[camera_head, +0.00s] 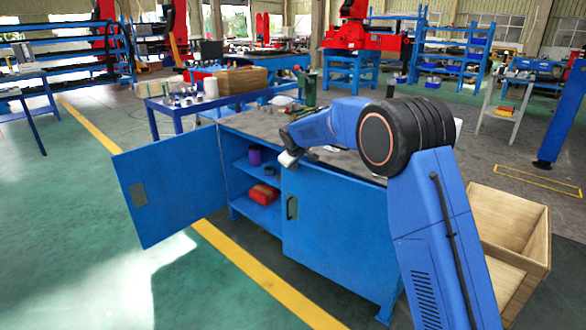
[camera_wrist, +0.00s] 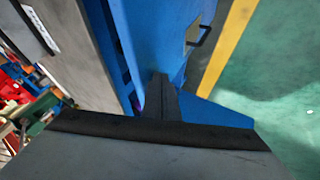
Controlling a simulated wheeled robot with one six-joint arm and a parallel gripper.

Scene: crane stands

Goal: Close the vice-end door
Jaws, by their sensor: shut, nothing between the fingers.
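The blue workbench cabinet has two doors. Its left door (camera_head: 170,187) stands wide open, swung outward to the left; part of a blue panel that seems to be it shows in the wrist view (camera_wrist: 222,113). The right door (camera_head: 335,235) looks closed, with a dark handle (camera_head: 291,208). A green vice (camera_head: 307,88) stands at the bench's far side, behind the open compartment's end. My gripper (camera_head: 288,158) is by the bench's front edge, near the top left corner of the right door. In the wrist view its fingers (camera_wrist: 160,85) are shut and empty; contact cannot be told.
A purple can (camera_head: 255,157) and a red box (camera_head: 263,194) sit on the shelves inside. The bench top (camera_head: 260,124) carries small items. A wooden crate (camera_head: 515,225) stands at right. A blue side table (camera_head: 185,110) is behind the open door. Green floor in front is clear.

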